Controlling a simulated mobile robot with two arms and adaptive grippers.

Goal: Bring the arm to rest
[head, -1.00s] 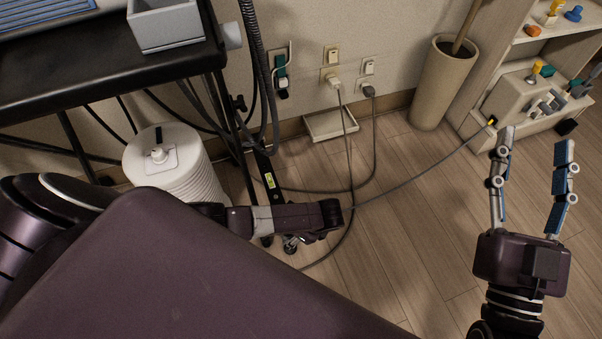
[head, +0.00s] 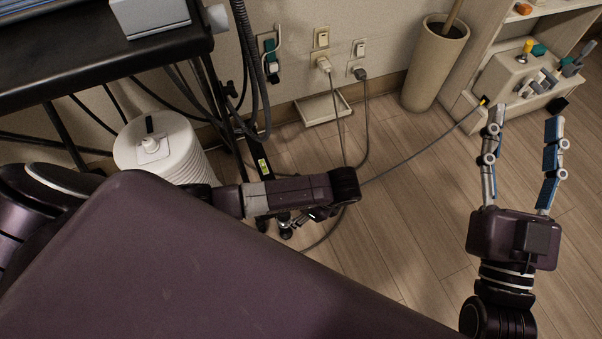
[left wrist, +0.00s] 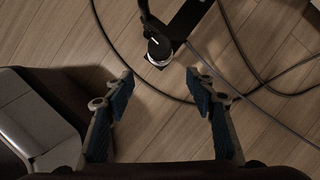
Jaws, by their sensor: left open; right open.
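My left arm (head: 285,196) comes in from the left in the head view and reaches out low over the floor, beyond my dark body. My right gripper (head: 523,120) points up the picture at the right of the head view. It is open, with nothing between its fingers.
A white ribbed drum (head: 165,152) stands left, under a black table (head: 100,58). A bin (head: 432,65) and shelf (head: 481,45) stand at the back right. A black stand base (left wrist: 182,30) is below my left gripper.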

